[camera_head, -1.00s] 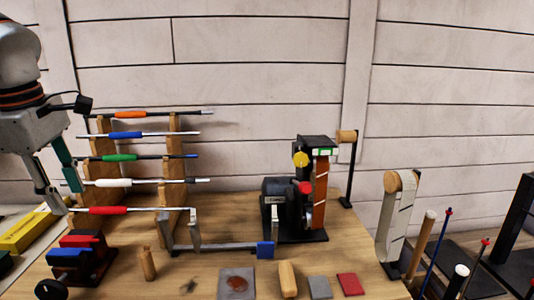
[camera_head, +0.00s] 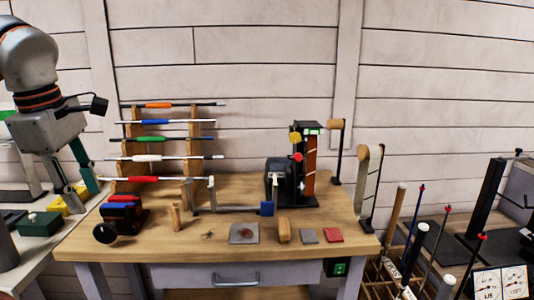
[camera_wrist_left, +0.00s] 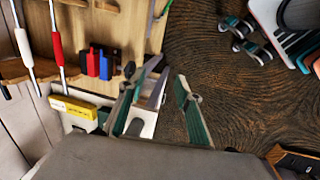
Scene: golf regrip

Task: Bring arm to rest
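My left gripper (camera_head: 84,196) hangs at the left of the head view, just left of the club rack (camera_head: 195,131). Its two teal-padded fingers are apart with nothing held between them. The left wrist view also shows the open fingers (camera_wrist_left: 158,95), with a gap between them. The rack bears several clubs lying level, with orange, blue, green, white (camera_head: 148,158) and red (camera_head: 144,179) grips. In the wrist view, the red grip (camera_wrist_left: 58,47) and white grip (camera_wrist_left: 22,42) are at upper left, clear of the fingers. My right gripper is not in view.
The wooden workbench (camera_head: 150,243) bears a red and blue vise (camera_head: 122,212), a belt machine (camera_head: 305,165) and small blocks. A yellow box (camera_head: 72,204) and a green box (camera_head: 40,223) sit on the left side table. Club bins stand at right.

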